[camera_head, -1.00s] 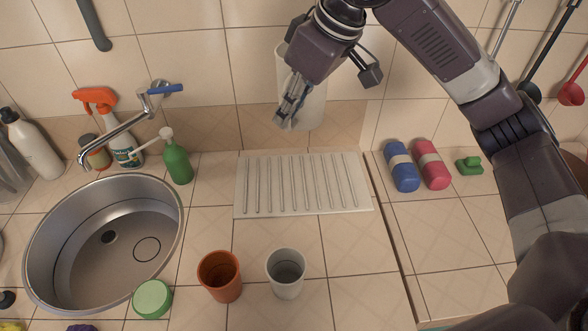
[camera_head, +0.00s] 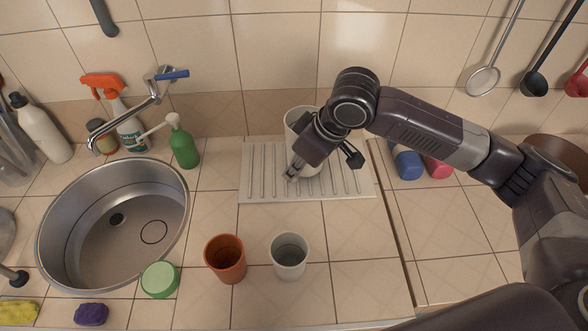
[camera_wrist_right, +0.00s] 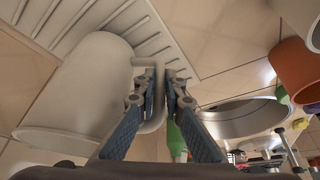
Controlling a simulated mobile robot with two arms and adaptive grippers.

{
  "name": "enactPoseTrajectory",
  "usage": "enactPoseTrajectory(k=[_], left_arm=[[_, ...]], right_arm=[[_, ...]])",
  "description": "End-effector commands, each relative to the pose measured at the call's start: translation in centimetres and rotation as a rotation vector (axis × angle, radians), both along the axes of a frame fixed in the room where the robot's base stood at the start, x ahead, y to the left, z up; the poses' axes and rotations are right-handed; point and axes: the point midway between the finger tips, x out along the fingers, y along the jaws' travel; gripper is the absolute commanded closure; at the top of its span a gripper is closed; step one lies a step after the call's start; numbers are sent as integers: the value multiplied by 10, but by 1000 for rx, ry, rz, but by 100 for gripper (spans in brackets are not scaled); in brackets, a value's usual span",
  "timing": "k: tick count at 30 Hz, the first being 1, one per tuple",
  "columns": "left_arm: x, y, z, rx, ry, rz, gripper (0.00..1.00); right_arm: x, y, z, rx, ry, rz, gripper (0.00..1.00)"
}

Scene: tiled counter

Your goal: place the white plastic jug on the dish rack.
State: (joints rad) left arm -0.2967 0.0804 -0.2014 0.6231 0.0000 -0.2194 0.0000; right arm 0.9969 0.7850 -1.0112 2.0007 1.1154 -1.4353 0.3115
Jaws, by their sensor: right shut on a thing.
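The white plastic jug (camera_head: 297,122) is at the back of the ribbed white dish rack (camera_head: 262,185) in the head view, upright and partly hidden behind my right gripper (camera_head: 292,176). In the right wrist view the jug (camera_wrist_right: 85,85) fills the left side, and my right gripper (camera_wrist_right: 163,100) is shut on its handle (camera_wrist_right: 155,112). The rack (camera_wrist_right: 150,30) shows close beyond the jug. The jug's base is hidden by the gripper, so I cannot tell whether it touches the rack. My left gripper is not in view.
An orange cup (camera_head: 226,262) and a grey-white cup (camera_head: 289,258) stand in front of the rack. A green soap bottle (camera_head: 182,146) and the sink (camera_head: 75,240) are to its left. Blue and red bottles (camera_head: 407,164) lie to the right, partly behind my arm.

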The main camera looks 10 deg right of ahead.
Motion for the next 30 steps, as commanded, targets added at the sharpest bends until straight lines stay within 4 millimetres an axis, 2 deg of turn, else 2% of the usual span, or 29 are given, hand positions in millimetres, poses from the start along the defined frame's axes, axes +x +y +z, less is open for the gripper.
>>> enactPoseTrajectory(k=[3,14,15,19,30], left_arm=[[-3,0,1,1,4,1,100],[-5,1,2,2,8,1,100],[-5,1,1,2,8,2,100],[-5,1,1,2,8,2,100],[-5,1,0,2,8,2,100]], right_arm=[[0,0,-8,-1,-2,0,100],[0,0,-11,1,-1,0,100],[0,0,-12,1,-1,0,86],[0,0,-12,1,-1,0,73],[0,-1,-5,0,-3,0,73]])
